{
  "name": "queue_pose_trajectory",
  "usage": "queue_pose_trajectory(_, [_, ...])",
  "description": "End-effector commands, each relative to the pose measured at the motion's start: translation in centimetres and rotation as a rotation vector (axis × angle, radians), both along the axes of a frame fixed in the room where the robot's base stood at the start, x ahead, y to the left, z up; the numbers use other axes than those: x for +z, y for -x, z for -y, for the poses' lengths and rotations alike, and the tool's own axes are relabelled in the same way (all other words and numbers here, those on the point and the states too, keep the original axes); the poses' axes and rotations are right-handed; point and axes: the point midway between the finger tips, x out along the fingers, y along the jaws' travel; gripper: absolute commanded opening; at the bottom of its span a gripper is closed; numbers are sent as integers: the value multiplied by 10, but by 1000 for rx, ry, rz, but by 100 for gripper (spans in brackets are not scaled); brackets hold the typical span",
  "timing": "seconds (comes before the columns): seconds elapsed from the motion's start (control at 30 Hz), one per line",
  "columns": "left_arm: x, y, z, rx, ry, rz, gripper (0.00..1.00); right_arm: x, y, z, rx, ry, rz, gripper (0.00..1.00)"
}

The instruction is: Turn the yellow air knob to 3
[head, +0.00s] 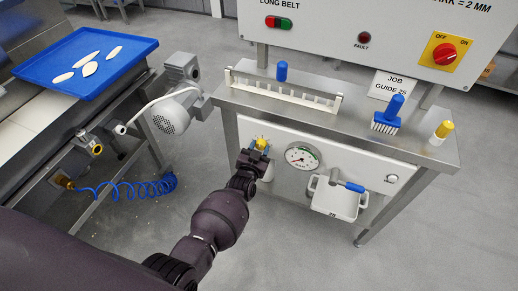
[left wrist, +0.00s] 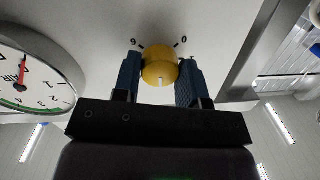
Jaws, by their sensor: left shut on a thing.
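The yellow air knob (left wrist: 160,68) sits on the white front panel, between the two blue fingers of my left gripper (left wrist: 160,82). The fingers are shut on it, one on each side. A pale mark shows on the knob's lower part in the left wrist view, and the printed figures 0 and what looks like 6 show above it. The rest of the scale is hidden. In the head view my left gripper (head: 256,158) reaches the panel left of the round gauge, with a bit of the yellow knob (head: 261,143) showing. My right gripper is not in view.
The air gauge (head: 302,156), also in the left wrist view (left wrist: 35,72), is close beside the gripper. A white holder with a blue-handled tool (head: 347,186) hangs further right. The steel table edge (head: 330,133) overhangs the panel. A grey motor (head: 178,112) stands left.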

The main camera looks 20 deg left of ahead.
Motion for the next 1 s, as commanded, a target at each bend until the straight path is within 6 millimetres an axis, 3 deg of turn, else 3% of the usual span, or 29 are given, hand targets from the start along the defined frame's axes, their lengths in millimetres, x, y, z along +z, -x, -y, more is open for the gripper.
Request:
queue_pose_trajectory(0.03, [2,-1,0,-1,0,3,43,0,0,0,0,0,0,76])
queue_pose_trajectory(0.17, [1,-1,0,0,1,2,63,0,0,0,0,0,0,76])
queue_pose_trajectory(0.2, [1,-1,0,0,1,2,64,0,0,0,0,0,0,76])
queue_pose_trajectory(0.57, [2,5,0,0,1,2,64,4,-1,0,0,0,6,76])
queue_pose_trajectory(1.0, [8,68,1,1,1,4,64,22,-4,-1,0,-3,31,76])
